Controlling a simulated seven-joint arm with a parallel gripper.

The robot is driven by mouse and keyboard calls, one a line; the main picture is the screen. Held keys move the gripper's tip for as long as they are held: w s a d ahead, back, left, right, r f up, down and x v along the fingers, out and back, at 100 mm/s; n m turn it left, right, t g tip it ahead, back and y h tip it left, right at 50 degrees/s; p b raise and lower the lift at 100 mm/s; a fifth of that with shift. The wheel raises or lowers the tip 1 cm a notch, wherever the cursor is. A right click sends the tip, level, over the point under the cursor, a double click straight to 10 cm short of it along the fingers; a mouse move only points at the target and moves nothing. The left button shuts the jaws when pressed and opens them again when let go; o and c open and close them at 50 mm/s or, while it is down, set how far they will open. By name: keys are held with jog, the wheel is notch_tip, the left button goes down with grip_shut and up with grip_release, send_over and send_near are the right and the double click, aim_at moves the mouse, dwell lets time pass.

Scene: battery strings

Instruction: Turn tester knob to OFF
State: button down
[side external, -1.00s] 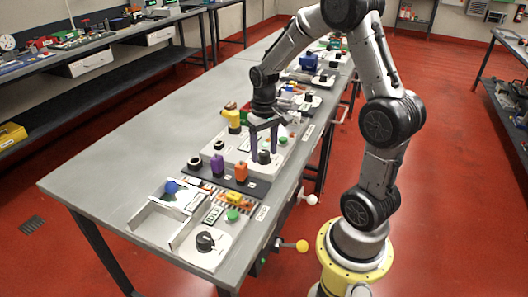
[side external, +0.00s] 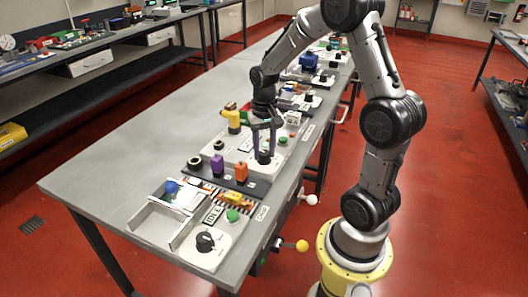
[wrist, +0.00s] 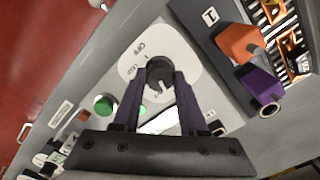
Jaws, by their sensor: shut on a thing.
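The tester knob (wrist: 160,72) is a dark round knob on a white dial plate (wrist: 186,58). The printed word OFF and a second, LOAD-like label sit at the dial's upper left in the wrist view. The knob's pointer direction is hard to tell. My gripper (wrist: 160,84) has its two purple fingers on opposite sides of the knob and is shut on it. In the side view, my gripper (side external: 264,150) reaches down onto the knob (side external: 264,158), with the fingers partly hiding it.
A green button (wrist: 104,104) lies beside the dial. Orange (side external: 241,171) and purple (side external: 217,164) blocks stand on a dark strip nearby. A yellow object (side external: 232,120) stands behind. Another dial (side external: 205,242) sits at the bench's near end. The bench's left side is clear.

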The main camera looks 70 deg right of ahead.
jog(key=shift+m, duration=1.1)
jog(key=shift+m, duration=0.7)
jog(key=m, duration=0.4)
jog(key=m, duration=0.4)
jog(key=shift+m, duration=1)
